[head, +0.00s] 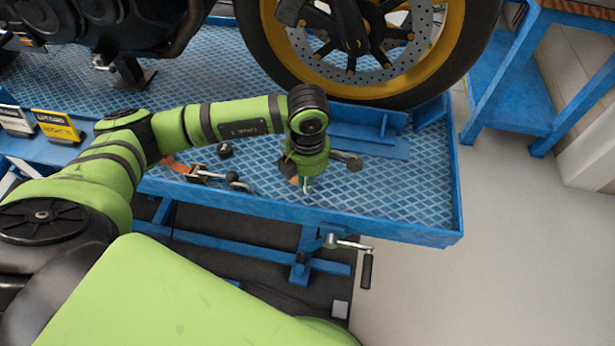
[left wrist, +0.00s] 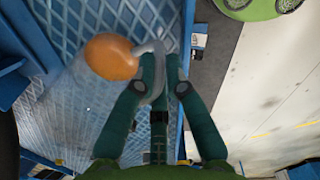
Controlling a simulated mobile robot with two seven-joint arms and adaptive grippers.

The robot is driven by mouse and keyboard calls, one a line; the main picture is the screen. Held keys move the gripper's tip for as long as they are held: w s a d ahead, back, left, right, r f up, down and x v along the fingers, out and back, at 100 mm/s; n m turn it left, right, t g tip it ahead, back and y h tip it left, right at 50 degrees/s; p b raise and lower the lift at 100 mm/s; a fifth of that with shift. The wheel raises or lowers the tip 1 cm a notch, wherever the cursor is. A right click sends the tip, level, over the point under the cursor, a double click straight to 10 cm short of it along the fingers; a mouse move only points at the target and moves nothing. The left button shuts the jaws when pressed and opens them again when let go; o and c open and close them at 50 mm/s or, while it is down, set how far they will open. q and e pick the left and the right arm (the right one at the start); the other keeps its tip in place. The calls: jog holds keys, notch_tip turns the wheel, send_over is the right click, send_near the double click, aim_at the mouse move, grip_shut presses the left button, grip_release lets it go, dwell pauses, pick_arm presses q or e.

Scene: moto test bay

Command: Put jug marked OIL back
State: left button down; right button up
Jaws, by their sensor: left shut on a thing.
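No jug with a readable OIL mark shows in either view. My left gripper (head: 306,183) points down over the right part of the blue lift platform, below the front wheel. In the left wrist view its fingers (left wrist: 164,75) are closed on a thin grey curved part (left wrist: 155,72). An orange rounded piece (left wrist: 111,56) shows at the upper end of that part. I cannot tell whether it is the jug; no lettering shows. Only a small orange bit shows beside the gripper in the head view. My right gripper is out of view.
The blue platform (head: 420,185) has a raised front edge. A motorcycle wheel (head: 370,85) stands behind the gripper. A strap with a metal ratchet (head: 205,175) lies left of it. A yellow-black box (head: 57,127) stands far left. A crank (head: 350,246) sticks out below. Floor at right is clear.

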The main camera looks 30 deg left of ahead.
pick_arm(q)
jog(key=c, duration=1.2)
grip_release()
jog(key=shift+r, duration=0.1)
notch_tip(320, 180, up, 12)
jog(key=shift+s, duration=0.2)
